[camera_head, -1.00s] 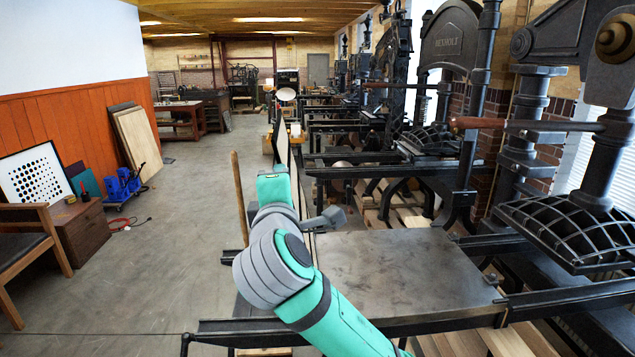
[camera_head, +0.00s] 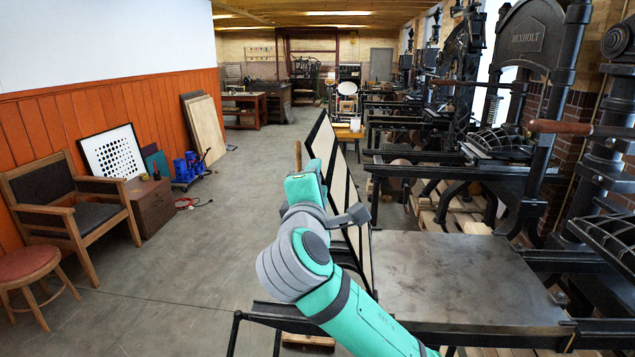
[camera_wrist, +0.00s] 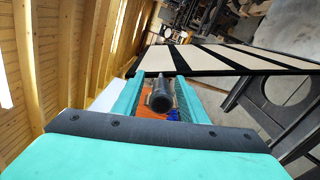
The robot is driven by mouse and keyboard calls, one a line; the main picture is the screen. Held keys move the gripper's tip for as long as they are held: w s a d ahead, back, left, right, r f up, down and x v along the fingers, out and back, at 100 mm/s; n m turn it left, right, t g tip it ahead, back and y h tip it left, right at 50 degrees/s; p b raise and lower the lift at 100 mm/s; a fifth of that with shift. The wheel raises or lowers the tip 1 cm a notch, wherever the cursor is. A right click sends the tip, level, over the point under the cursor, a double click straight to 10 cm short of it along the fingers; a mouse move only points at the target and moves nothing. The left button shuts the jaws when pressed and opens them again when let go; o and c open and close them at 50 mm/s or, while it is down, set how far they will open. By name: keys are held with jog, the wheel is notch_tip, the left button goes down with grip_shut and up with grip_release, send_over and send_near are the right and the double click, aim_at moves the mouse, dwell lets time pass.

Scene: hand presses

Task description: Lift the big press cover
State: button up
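The big press cover (camera_head: 347,200), a dark-framed panel with pale cream strips, stands steeply tilted along the left side of the flat metal press bed (camera_head: 460,275). It also shows in the wrist view (camera_wrist: 215,60) at the upper right, beside my gripper. My gripper (camera_wrist: 163,78) has its two teal fingers apart. A dark round bar (camera_wrist: 160,97), seen end-on, lies between them, with small gaps showing at its sides. I cannot tell what the bar belongs to.
Several iron hand presses (camera_head: 520,90) line the right side. A wooden armchair (camera_head: 75,205), a red stool (camera_head: 30,268) and a wooden box (camera_head: 152,200) stand by the orange wall at left. Open grey floor (camera_head: 210,260) lies between them and my arm.

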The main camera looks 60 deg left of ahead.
jog(key=shift+d, duration=0.15)
jog(key=v, duration=1)
jog(key=shift+s+d, duration=0.25)
jog(key=shift+f, duration=0.1)
